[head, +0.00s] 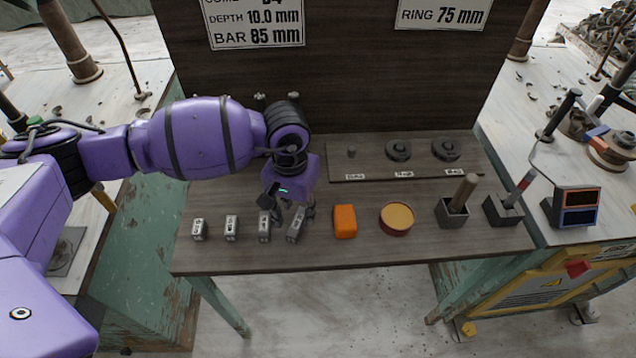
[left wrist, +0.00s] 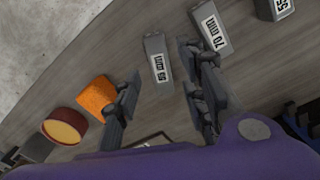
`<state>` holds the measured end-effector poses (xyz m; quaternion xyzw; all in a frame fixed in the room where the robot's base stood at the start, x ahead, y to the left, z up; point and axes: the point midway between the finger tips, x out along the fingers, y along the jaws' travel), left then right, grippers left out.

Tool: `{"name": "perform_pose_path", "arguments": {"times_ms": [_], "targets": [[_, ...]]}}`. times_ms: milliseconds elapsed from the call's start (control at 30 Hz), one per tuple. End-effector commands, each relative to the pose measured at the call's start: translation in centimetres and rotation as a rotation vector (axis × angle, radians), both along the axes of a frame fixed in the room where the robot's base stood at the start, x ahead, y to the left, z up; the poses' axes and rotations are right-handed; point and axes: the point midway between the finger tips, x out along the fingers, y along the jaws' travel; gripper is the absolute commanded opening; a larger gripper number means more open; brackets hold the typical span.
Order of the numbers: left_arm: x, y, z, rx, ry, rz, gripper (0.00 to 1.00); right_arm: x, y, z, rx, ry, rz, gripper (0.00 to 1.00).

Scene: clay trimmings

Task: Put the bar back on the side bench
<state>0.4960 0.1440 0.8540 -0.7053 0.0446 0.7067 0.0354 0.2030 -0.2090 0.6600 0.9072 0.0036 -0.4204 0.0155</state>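A row of small grey bars with white labels stands on the dark wooden bench (head: 300,258), including the far-left bar (head: 198,230), a second (head: 231,228) and a third (head: 264,228). The rightmost bar (head: 295,226) sits slightly askew; in the left wrist view it (left wrist: 156,58) lies between my fingers, its label hard to read. Beside it there is a bar marked 70 mm (left wrist: 211,28). My left gripper (head: 292,208) points down over the right end of the row. In the left wrist view it (left wrist: 160,75) is open, with gaps beside the bar. My right gripper is out of view.
Right of the bars are an orange block (head: 345,222), a round tub (head: 397,218) and grey holders (head: 452,212). A raised shelf (head: 375,172) with discs and an upright board (head: 350,80) stand behind. The bench's front strip is clear.

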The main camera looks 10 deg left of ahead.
Motion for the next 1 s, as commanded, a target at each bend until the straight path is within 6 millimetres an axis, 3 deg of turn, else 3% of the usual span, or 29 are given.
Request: {"name": "perform_pose_path", "arguments": {"times_ms": [200, 400, 1000], "targets": [[0.1, 0.1, 4.9, 0.001, -0.004, 0.000, 0.39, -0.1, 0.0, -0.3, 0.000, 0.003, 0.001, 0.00], [0.1, 0.1, 7.8, 0.001, -0.002, 0.001, 0.39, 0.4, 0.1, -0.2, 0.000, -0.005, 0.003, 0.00], [0.0, 0.1, 8.7, 0.001, 0.000, 0.001, 0.39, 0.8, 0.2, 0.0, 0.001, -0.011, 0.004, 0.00]]}}
